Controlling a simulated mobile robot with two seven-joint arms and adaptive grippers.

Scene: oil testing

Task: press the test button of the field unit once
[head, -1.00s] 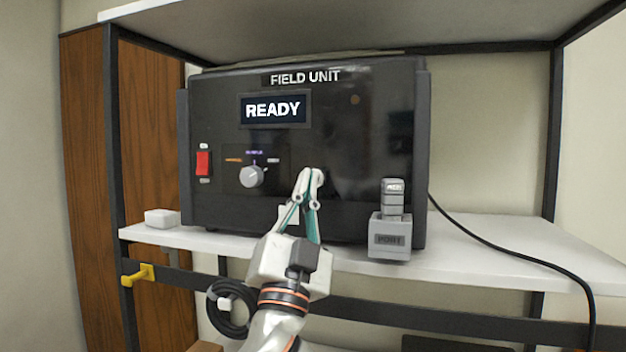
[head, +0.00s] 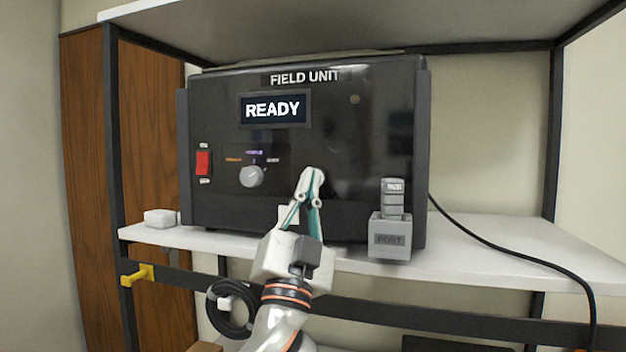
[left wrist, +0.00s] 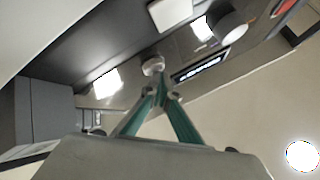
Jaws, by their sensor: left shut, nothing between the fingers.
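The black field unit (head: 350,130) stands on a white shelf, its display (head: 273,109) reading READY. My left gripper (head: 312,180) is shut and empty, its fingertips in front of the unit's face, right of the grey knob (head: 251,176). No test button shows clearly in the head view; the fingers cover that part of the panel. In the left wrist view, the shut fingers (left wrist: 160,82) point at the panel, with a pale round shape (left wrist: 153,65) at their tips. I cannot tell whether it is the button or whether they touch. My right gripper is not in view.
A red switch (head: 203,162) is at the panel's left. A grey block marked PORT (head: 389,240) stands at the shelf's right front, holding a small grey piece (head: 393,198). A small white box (head: 161,218) lies left on the shelf (head: 470,262). A black cable (head: 520,262) crosses the right side.

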